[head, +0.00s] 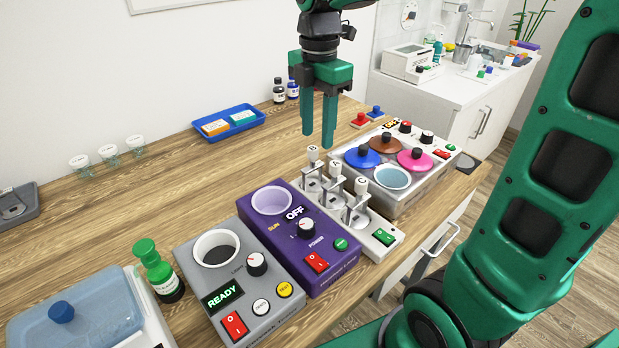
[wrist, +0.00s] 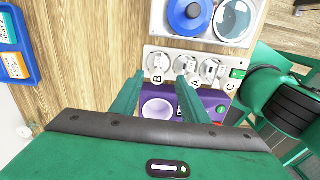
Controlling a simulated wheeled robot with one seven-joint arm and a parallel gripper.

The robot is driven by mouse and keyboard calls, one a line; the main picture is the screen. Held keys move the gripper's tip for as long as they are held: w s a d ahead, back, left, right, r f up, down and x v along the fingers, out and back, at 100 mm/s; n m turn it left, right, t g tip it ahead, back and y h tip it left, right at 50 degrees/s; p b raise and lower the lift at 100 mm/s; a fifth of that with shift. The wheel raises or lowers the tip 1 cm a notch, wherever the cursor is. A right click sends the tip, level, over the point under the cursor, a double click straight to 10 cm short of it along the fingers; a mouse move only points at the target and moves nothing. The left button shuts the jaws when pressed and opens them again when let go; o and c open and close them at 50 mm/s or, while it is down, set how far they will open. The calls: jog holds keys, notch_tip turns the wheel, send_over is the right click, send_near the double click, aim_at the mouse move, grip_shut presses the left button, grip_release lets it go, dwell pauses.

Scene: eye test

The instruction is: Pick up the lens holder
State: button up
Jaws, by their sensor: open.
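Three small metal holders with white, letter-marked knobs stand in a row on a white base (head: 398,236): a rear one (head: 313,180), a middle one (head: 335,191) and a front one (head: 359,210). I cannot tell for sure which is the lens holder. In the wrist view the holders, marked B (wrist: 156,63), A (wrist: 184,65) and C (wrist: 212,70), lie beyond my fingertips. My gripper (head: 318,140) is open and empty, pointing down above the table near the rear holder. It also shows in the wrist view (wrist: 160,78), fingers apart.
A purple box (head: 323,259) and a grey box (head: 258,297) stand in front of the row. A grey unit with coloured lids (head: 416,191) is close on its right. A blue tray (head: 246,123) and bottles are behind. Bare wooden table (head: 130,200) lies to the left.

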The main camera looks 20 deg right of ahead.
aim_at(315, 148)
jog(key=shift+w+a+f, duration=0.1)
jog(key=shift+a+f, duration=0.1)
jog(key=shift+f, duration=0.15)
notch_tip(315, 148, down, 5)
jog(key=shift+r, duration=0.1)
jog(key=shift+a+f, duration=0.15)
jog(key=shift+f, duration=1.15)
jog(key=shift+a+f, duration=0.1)
jog(key=shift+f, duration=1.2)
jog(key=shift+c, duration=0.2)
grip_shut()
